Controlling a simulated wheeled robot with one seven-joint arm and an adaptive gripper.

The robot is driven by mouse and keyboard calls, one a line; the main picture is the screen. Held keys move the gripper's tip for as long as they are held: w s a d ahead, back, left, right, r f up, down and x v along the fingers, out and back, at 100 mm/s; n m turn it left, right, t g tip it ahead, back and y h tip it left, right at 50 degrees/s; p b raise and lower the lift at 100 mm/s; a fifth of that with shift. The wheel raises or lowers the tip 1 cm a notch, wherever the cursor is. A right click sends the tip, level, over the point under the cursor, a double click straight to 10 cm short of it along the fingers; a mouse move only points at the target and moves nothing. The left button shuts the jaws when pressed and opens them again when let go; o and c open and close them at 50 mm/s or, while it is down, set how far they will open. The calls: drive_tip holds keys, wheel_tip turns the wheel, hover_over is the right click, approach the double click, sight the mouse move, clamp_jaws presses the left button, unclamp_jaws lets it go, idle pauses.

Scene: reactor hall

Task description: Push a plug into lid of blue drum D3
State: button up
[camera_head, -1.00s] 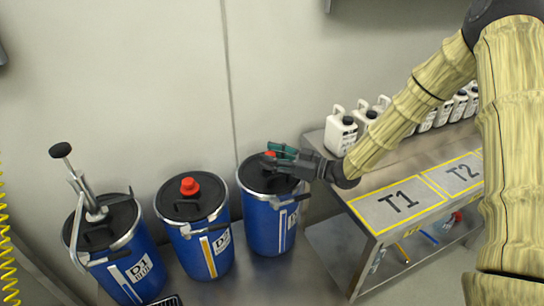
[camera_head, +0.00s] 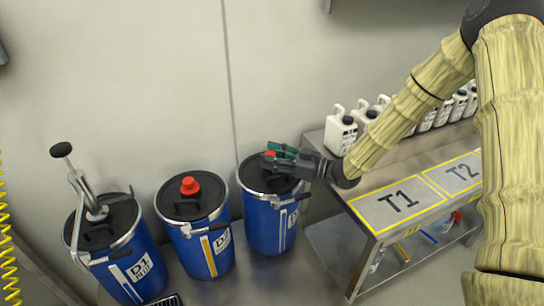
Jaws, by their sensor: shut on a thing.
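The blue drum D3 (camera_head: 265,225) stands rightmost of three blue drums, against the wall beside the steel table. My gripper (camera_head: 275,156) is over its black lid (camera_head: 252,180), reaching in from the right. It is shut on a red plug (camera_head: 270,154), which shows only partly between the dark and green fingers. The plug is at or just above the lid. The fingers hide its lower part, so I cannot tell how deep it sits.
Blue drum D2 (camera_head: 204,250) has a red plug (camera_head: 190,186) in its lid. Blue drum D1 (camera_head: 128,272) carries a hand pump (camera_head: 90,195). The steel table (camera_head: 345,185), with areas marked T1 and T2, is under my arm. White canisters (camera_head: 341,133) line its back.

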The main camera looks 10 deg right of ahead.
drive_tip(key=shift+s+f, duration=0.35)
drive_tip(key=shift+f, duration=0.45)
drive_tip(key=o, duration=1)
drive_tip(key=shift+d, duration=0.15)
drive_tip(key=r+v, duration=0.1)
drive_tip(key=v, duration=1)
drive_tip(key=shift+d, duration=0.3)
drive_tip(key=shift+r, duration=0.15)
